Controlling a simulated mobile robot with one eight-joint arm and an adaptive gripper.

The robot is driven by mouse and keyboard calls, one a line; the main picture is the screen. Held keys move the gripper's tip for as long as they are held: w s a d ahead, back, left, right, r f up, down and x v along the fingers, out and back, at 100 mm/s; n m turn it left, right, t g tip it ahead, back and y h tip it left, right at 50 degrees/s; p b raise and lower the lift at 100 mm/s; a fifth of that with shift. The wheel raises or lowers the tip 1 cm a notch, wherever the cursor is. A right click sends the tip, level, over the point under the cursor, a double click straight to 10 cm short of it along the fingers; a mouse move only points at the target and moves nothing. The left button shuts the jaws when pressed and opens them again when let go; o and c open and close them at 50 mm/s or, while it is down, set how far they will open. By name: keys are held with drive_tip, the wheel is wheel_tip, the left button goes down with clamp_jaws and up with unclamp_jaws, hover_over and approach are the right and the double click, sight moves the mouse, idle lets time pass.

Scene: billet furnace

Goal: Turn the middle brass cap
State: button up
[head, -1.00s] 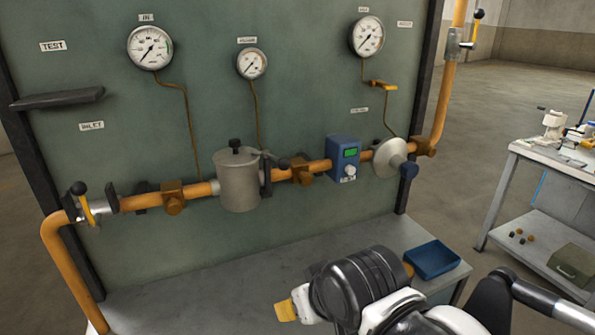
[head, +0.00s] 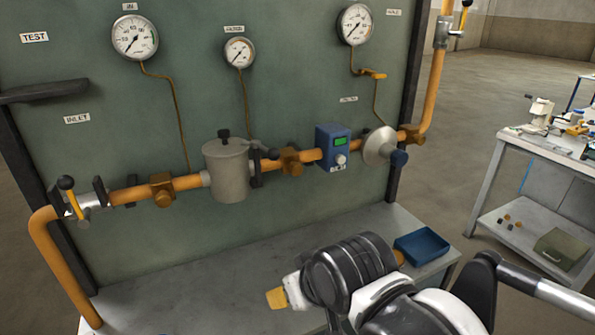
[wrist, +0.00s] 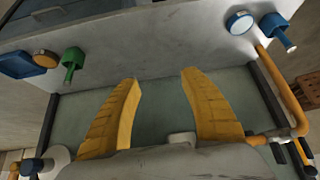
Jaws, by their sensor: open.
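The middle brass cap (head: 294,167) is on the front of the middle brass fitting on the orange pipe, between the grey canister and the blue meter box. Similar brass caps show to the left (head: 163,200) and right (head: 416,139). My gripper (head: 277,298) is low in front of the panel, over the bench, well below and apart from the middle cap. In the wrist view its two yellow fingers (wrist: 160,77) are spread, with nothing between them. I cannot make out the middle cap in the wrist view.
The grey canister (head: 227,172) and the blue meter box (head: 333,147) flank the cap closely. A yellow-handled valve (head: 70,198) is at the left pipe end. A blue tray (head: 422,246) sits on the bench (head: 190,275). A side table (head: 540,145) stands at right.

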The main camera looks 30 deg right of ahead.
drive_tip(key=w+d+r+t+y+p, duration=0.1)
drive_tip(key=w+d+r+t+p, duration=0.25)
drive_tip(key=w+r+p, duration=0.55)
drive_tip(key=t+h+p, duration=0.1)
drive_tip(key=t+p, duration=0.2)
drive_tip(key=p, duration=0.2)
approach(298, 169)
drive_tip(key=b+x, duration=0.3)
drive_tip(key=x, duration=0.8)
drive_tip(key=shift+w, duration=0.1)
clamp_jaws()
